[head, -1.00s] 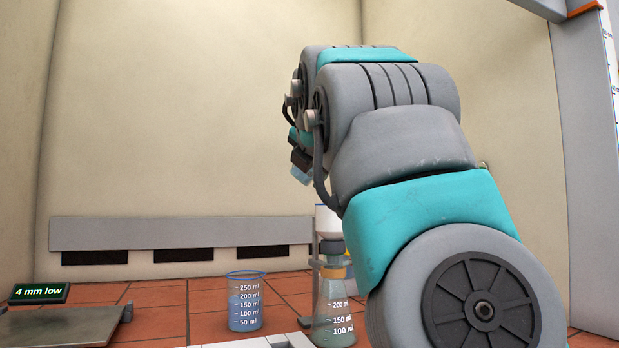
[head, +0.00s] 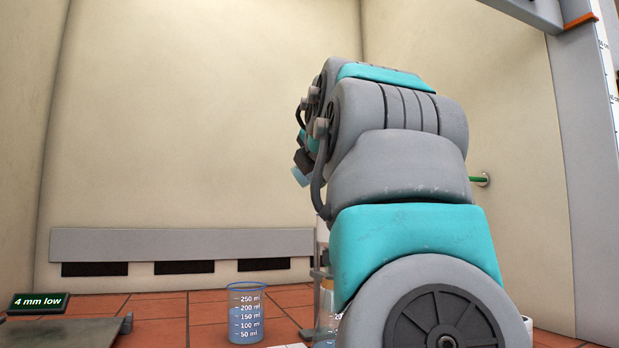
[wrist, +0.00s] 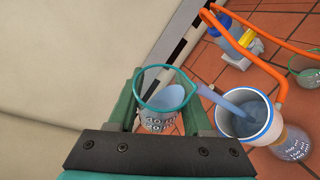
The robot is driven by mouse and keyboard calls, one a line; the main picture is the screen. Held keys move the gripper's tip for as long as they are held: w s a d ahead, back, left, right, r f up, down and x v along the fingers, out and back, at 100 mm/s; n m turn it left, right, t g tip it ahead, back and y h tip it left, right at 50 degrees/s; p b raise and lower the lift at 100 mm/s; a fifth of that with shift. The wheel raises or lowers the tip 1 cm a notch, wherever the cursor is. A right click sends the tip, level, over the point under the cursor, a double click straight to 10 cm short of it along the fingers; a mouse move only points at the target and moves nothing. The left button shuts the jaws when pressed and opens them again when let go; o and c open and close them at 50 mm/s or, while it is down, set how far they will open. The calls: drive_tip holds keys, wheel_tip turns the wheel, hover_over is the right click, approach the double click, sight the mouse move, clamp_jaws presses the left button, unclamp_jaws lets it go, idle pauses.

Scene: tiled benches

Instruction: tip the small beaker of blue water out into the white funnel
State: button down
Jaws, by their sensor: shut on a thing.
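In the wrist view my gripper (wrist: 158,108) is shut on the small beaker (wrist: 150,88), which has a teal rim and white markings. The beaker is tilted, with pale blue water inside. A pale blue stream (wrist: 208,93) runs from its lip into the white funnel (wrist: 266,133), which has a blue rim and blue liquid inside. The funnel sits to the right of my gripper, above a marked flask (wrist: 295,148). In the head view a pale blue bit of the beaker (head: 300,176) shows under my gripper; my arm hides most of the funnel and flask.
A larger beaker of blue water (head: 246,314) stands on the red tiles. A flat plate (head: 65,331) and a "4 mm low" display (head: 38,302) are at left.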

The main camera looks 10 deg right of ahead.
drive_tip(key=shift+d+r+m+t, duration=0.1)
drive_tip(key=shift+r+m+t, duration=0.25)
drive_tip(key=shift+m, duration=0.35)
drive_tip(key=shift+s+r+m+t+y, duration=0.1)
drive_tip(key=shift+r+m+t+y, duration=0.4)
drive_tip(key=shift+m, duration=0.5)
drive_tip(key=shift+s+d+r+m+t+b, duration=0.15)
drive_tip(key=shift+d+r+m+t, duration=0.1)
drive_tip(key=shift+m, duration=0.35)
drive_tip(key=shift+w+d+r+m+t+b, duration=0.1)
drive_tip(key=shift+d+r+m+t+b, duration=0.1)
drive_tip(key=shift+m, duration=0.4)
drive_tip(key=m, duration=0.1)
drive_tip(key=m+t, duration=0.1)
drive_tip(key=shift+s+d+r+m, duration=0.15)
drive_tip(key=shift+d+r+m, duration=0.05)
drive_tip(key=shift+r+m, duration=0.1)
